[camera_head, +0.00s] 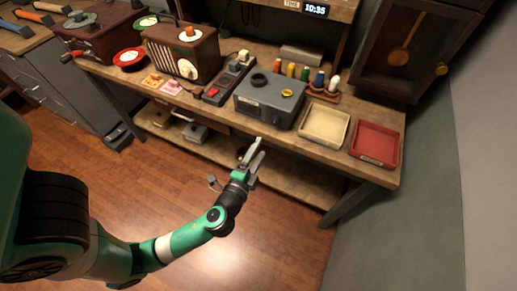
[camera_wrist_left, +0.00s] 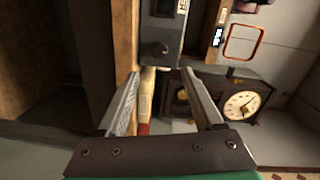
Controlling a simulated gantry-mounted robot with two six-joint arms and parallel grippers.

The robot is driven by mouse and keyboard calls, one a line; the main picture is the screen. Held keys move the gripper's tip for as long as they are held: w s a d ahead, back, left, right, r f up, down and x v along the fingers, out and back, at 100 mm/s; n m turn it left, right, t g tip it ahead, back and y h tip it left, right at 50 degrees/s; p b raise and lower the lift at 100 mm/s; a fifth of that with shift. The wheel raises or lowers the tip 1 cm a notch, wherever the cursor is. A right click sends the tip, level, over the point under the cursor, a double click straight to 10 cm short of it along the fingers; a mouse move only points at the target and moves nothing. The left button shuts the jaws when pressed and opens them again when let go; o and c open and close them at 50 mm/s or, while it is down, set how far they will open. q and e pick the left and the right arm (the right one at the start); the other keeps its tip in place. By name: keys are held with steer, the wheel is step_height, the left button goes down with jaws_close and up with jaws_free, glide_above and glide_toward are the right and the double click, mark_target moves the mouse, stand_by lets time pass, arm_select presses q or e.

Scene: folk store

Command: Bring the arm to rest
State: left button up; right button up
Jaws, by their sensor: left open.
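My left arm comes in from the left in the head view. Its green and black links reach over the wooden floor. My left gripper (camera_head: 256,158) is in front of the workbench's (camera_head: 362,168) front edge. The left wrist view also shows the left gripper (camera_wrist_left: 165,100) with its two fingers apart and nothing held between them. Its view is turned on its side, with the bench edge and a clock behind the fingers. My right gripper is in neither view.
The bench carries a grey box (camera_head: 268,103), a cream tray (camera_head: 324,125), a red tray (camera_head: 375,144), a brown radio (camera_head: 183,50) and several coloured bottles. A wall clock case (camera_head: 400,50) stands at the right. The floor (camera_head: 270,235) in front of the bench is clear.

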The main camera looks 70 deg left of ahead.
arm_select(q)
steer(key=shift+w+a, duration=0.1)
stand_by(0.4)
steer(key=w+d+r+n+t, duration=0.2)
steer(key=w+r+n, duration=0.15)
steer(key=r, duration=0.85)
steer(key=w+d+r+n+t, duration=0.25)
steer(key=w+r, duration=0.25)
steer(key=r, duration=0.7)
steer(key=w+d+r+n+t, duration=0.2)
steer(key=w+d+r+t, duration=0.15)
steer(key=r, duration=0.85)
steer(key=s+d+r+m+t+h+p, duration=0.1)
steer(key=s+d+r+t+h, duration=0.25)
steer(key=d+r+h, duration=0.5)
steer(key=s+d+r+m+t+h+p, duration=0.15)
steer(key=d+r+t+h, duration=0.35)
steer(key=r, duration=0.6)
step_height(320, 180, up, 36)
steer(key=a+g+p, duration=0.1)
steer(key=a+p, duration=0.1)
steer(key=p, duration=3.4)
steer(key=shift+s+h+p, duration=0.35)
steer(key=shift+h, duration=0.1)
